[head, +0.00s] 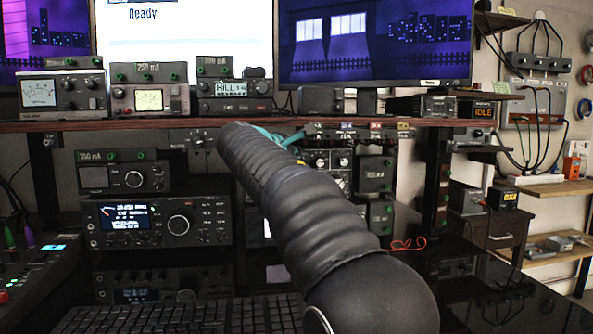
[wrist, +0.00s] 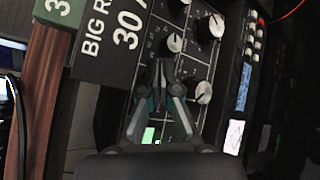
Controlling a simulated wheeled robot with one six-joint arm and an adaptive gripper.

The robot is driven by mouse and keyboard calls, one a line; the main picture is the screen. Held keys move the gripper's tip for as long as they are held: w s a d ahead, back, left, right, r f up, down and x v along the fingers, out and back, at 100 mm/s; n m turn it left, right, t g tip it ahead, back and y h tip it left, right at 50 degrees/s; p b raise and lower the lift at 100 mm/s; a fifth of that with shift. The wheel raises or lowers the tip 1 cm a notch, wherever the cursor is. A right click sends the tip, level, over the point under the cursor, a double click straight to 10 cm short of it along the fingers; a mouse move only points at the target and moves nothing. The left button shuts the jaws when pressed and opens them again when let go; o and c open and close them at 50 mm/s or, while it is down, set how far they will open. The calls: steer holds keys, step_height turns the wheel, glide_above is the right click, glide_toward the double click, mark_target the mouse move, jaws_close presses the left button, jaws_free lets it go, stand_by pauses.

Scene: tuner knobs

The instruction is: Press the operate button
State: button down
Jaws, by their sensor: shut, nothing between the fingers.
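My gripper (wrist: 160,72) is shut and empty in the wrist view. Its fingertips are in front of a dark panel (wrist: 190,70) with several round knobs, close to one silver-topped knob (wrist: 174,43). I cannot tell whether they touch the panel. A lit pale green spot (wrist: 148,135) shows beside the fingers. No button marked operate can be read in either view. In the head view my arm covers much of the knob panel (head: 343,162), and only a teal bit of my gripper (head: 277,137) shows past the arm.
A black label reading "BIG R" and "30" (wrist: 113,40) is beside the panel in the wrist view. In the head view a wooden shelf (head: 80,126) runs above the radios. A radio with a blue display (head: 125,217) and a keyboard (head: 150,318) are at the lower left.

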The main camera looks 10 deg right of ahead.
steer(key=shift+s+b, duration=1.6)
steer(key=shift+s, duration=1.4)
